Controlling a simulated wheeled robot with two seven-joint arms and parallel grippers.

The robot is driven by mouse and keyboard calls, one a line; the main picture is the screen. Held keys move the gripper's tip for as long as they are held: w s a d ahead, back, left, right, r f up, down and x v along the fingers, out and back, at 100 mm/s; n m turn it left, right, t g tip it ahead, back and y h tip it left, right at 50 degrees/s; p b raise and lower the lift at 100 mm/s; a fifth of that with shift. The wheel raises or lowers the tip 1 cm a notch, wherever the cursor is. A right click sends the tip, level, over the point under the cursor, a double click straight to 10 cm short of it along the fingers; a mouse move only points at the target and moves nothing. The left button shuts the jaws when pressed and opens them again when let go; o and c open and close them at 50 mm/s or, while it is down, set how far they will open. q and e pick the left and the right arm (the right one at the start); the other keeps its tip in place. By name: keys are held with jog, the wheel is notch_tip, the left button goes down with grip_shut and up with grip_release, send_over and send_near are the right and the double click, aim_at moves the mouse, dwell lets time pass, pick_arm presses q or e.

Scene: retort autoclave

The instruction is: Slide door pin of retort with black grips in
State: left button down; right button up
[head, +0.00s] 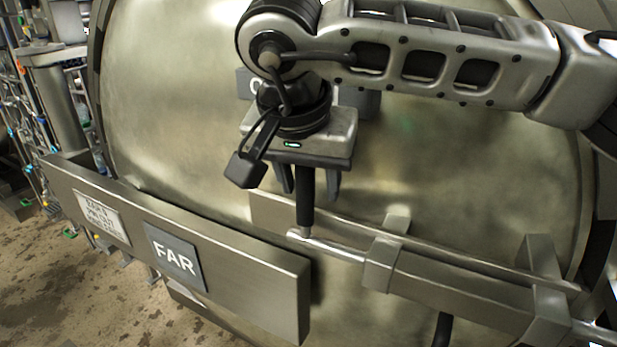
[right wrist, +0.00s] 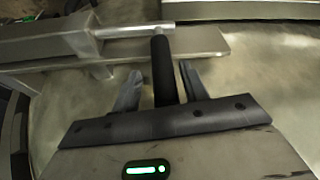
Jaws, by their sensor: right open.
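The door pin (head: 335,249) is a bright metal rod lying through a bracket (head: 384,262) on the door face. Its black grip (head: 305,212) stands up from the rod's left end. My right gripper (head: 308,188) comes down from above, with one finger on each side of the grip. It is open. The right wrist view shows the black grip (right wrist: 163,68) between the two fingers (right wrist: 162,86), with gaps on both sides, and the pin (right wrist: 138,30) beyond. My left gripper is not in view.
The large round steel door (head: 180,90) fills the background. A second bracket (head: 545,275) is at right. Wet floor (head: 80,285) shows at lower left.

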jog(key=v, duration=1.6)
jog(key=shift+s+f, duration=0.1)
jog(key=shift+s, duration=0.1)
